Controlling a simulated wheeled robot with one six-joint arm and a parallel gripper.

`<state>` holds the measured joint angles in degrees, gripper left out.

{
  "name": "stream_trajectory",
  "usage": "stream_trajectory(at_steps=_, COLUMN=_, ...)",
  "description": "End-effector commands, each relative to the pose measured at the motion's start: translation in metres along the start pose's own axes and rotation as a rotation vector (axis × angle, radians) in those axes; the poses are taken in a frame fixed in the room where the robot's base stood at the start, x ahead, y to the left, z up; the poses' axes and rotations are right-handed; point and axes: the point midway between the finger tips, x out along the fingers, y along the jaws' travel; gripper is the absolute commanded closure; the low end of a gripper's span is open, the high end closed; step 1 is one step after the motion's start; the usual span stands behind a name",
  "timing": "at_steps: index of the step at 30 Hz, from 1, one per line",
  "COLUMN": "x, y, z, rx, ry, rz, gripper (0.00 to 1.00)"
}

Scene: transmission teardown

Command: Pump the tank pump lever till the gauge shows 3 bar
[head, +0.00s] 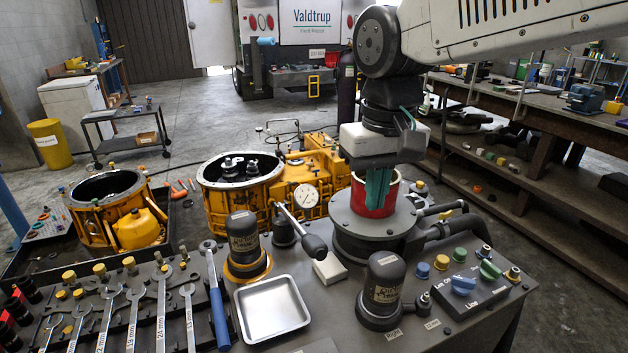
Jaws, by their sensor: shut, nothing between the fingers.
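The pump lever (298,228) is a thin rod with a black knob (315,247) at its lower right end. It slants down from beside the small dark pump body (285,233). The round white gauge (305,196) stands just behind the lever. Its needle is too small to read. My gripper (377,200) points down, with its green fingers shut and empty. In the picture it overlaps the red cup (392,192) on the grey round drum; I cannot tell whether the fingertips are inside it. It is right of and above the lever knob, apart from it.
A metal tray (272,310), a white block (330,269) and two dark cylindrical units (244,243) (384,285) stand on the bench. A control box (466,290) with knobs is at right. Wrenches (160,305) lie at left. Yellow housings (312,170) stand behind.

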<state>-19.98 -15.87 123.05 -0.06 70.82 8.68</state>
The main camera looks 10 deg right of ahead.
Motion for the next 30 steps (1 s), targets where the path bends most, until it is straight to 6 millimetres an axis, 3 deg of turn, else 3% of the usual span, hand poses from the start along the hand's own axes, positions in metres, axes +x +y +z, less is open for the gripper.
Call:
stream_trajectory(at_steps=3, x=0.004, y=-0.038, z=-0.036, rx=-0.049, ry=-0.022, rz=0.001, gripper=1.0)
stream_trajectory(at_steps=9, x=0.009, y=-0.072, z=-0.062, rx=-0.081, ry=-0.034, rz=0.003, gripper=1.0)
stream_trajectory(at_steps=14, x=0.022, y=-0.076, z=-0.065, rx=-0.083, ry=-0.036, rz=0.003, gripper=1.0)
stream_trajectory(at_steps=24, x=0.072, y=-0.075, z=-0.062, rx=-0.082, ry=-0.037, rz=0.003, gripper=1.0)
stream_trajectory(at_steps=30, x=0.086, y=-0.075, z=-0.062, rx=-0.082, ry=-0.036, rz=0.003, gripper=1.0)
